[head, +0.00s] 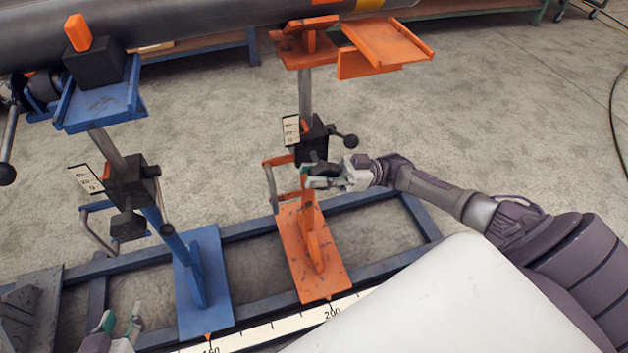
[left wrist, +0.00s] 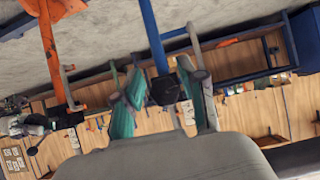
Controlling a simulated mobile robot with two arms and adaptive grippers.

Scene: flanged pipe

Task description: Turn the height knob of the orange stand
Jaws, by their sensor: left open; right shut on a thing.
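The orange stand (head: 312,262) stands upright on the floor frame, with a black clamp block (head: 313,138) on its post and a black ball-ended lever to the right. My right gripper (head: 318,178) is at the stand just below this block, shut on a dark part that appears to be the height knob (head: 322,169); the fingers hide much of it. The orange stand also shows at the left of the left wrist view (left wrist: 52,50). My left gripper (head: 122,322) is low at the left, open and empty; its teal fingers also show in the left wrist view (left wrist: 160,95).
A blue stand (head: 200,280) with its own black block and knob stands left of the orange one. A large dark pipe (head: 200,22) runs above both stands. A ruler strip (head: 270,328) lies along the frame's front. Open floor lies behind and right.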

